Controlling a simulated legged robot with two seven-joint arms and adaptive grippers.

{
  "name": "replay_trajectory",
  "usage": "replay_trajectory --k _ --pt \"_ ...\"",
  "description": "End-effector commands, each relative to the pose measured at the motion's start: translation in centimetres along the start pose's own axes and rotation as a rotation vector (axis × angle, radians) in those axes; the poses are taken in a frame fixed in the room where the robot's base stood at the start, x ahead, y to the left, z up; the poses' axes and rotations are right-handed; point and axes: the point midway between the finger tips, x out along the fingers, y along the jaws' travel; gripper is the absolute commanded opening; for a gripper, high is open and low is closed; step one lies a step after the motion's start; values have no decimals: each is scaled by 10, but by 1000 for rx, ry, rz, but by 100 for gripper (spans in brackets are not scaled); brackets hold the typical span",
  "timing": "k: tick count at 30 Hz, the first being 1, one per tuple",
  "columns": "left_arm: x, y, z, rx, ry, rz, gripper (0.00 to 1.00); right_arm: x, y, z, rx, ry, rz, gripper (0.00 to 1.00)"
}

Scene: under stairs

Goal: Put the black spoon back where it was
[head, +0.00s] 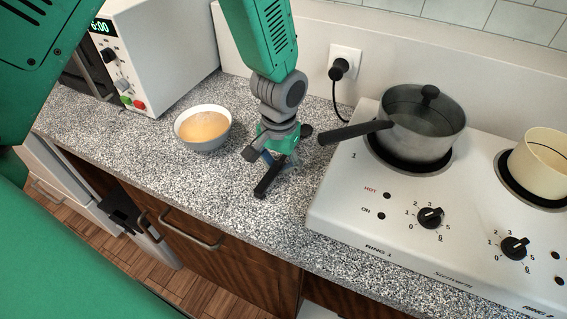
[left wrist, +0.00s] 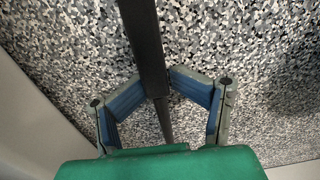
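My left gripper (head: 270,158) is over the counter between the bowl and the stove. In the left wrist view its blue-padded fingertips (left wrist: 155,90) close in on both sides of a long black handle, which I take as the black spoon (left wrist: 146,40). The black spoon (head: 268,182) also shows in the head view, its end pointing toward the counter's front edge. Part of it is hidden by the gripper. Whether it touches the counter is unclear. My right gripper is not in view.
A white bowl (head: 183,136) of orange soup stands left of the gripper, near a white microwave (head: 165,50). A stove (head: 350,225) on the right carries a grey lidded pot (head: 425,135), its handle reaching toward the gripper, and a cream pot (head: 545,160). The speckled counter (head: 150,150) has free room in front.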

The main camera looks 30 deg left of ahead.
Motion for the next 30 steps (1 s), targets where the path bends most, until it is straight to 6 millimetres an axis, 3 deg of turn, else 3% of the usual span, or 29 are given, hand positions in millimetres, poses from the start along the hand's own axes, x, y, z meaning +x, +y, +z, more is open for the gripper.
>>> replay_trajectory --k 19,23,30 --pt "-8 6 -2 1 8 -2 37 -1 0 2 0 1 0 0" --pt "-28 6 -2 0 12 -1 37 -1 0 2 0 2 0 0" --pt "-80 6 -2 0 12 -2 37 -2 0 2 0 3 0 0"
